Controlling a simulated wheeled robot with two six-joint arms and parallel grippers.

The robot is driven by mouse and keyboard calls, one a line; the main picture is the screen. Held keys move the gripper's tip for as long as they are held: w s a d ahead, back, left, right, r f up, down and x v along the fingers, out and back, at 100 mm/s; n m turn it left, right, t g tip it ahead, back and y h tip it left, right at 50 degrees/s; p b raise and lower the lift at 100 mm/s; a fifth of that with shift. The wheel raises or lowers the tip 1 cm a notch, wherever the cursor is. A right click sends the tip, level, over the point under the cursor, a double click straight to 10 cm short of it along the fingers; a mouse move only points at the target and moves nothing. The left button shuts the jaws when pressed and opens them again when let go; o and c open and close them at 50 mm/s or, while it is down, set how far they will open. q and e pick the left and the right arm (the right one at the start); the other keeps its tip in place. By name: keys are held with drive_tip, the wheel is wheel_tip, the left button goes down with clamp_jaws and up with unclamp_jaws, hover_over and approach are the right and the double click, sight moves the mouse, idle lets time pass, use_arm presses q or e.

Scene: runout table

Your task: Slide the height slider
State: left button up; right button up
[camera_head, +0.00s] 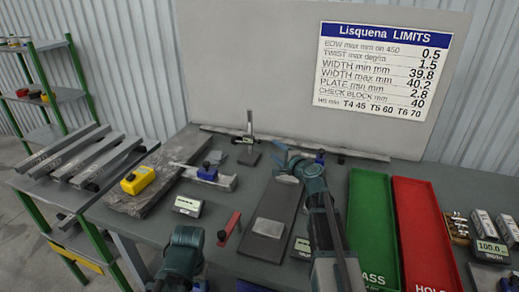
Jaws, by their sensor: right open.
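A small height gauge stands near the back middle of the table (330,172). It has a thin dark upright post (250,121), a grey base (249,158) and a small slider with a pale display (243,140) low on the post. My right gripper (280,160) is open just right of the gauge, apart from the slider as far as I can tell. Its teal wrist hides part of the table behind it. My left arm shows only as a teal link at the bottom left; its gripper is not seen.
A dark plate (286,196) with a grey block (272,207) lies in front of the gauge. A green tray (371,215) and a red tray (420,230) lie right of my right arm. A blue-and-grey fixture (212,178) and a yellow device (138,180) are left.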

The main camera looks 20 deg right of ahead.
sight(260, 143)
use_arm(q)
drive_tip(key=shift+f+b, duration=0.5)
drive_tip(key=shift+f, duration=0.4)
use_arm(e)
drive_tip(key=shift+f, duration=0.9)
drive_tip(key=shift+w, duration=0.1)
use_arm(q)
wheel_tip(260, 143, down, 2)
drive_tip(key=shift+b, duration=1)
use_arm(e)
drive_tip(key=x, duration=1.3)
drive_tip(key=shift+w, duration=0.4)
drive_tip(key=shift+c, duration=0.4)
clamp_jaws()
